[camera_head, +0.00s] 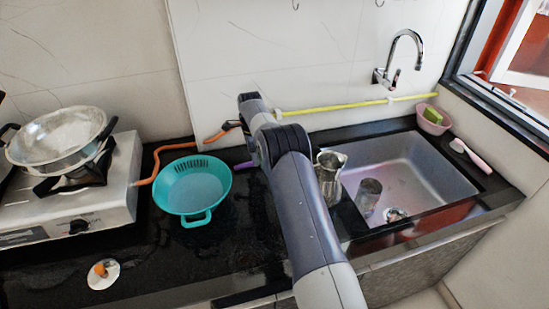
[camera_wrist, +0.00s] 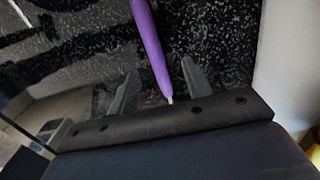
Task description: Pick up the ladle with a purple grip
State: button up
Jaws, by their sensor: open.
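The ladle's purple grip (camera_wrist: 152,50) runs down from the top edge of the wrist view, over the black speckled counter. Its thin pale tip ends near my gripper's dark base. My gripper (camera_wrist: 161,66) is open, with one grey finger on each side of the grip and a gap on both sides. In the head view only a short purple piece of the ladle (camera_head: 246,165) shows, left of my arm. The ladle's bowl is not visible in either view. In the head view my arm hides the gripper's fingers.
A teal strainer (camera_head: 193,185) sits left of my arm, beside the stove (camera_head: 70,195) with a metal pan (camera_head: 60,135). A metal jug (camera_head: 329,175) stands right of my arm by the sink (camera_head: 420,175). A tiled wall (camera_head: 300,45) closes the back.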

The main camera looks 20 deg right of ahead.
jog(key=shift+f, duration=1.5)
jog(key=shift+c, duration=0.4)
jog(key=shift+r, duration=0.1)
grip_shut()
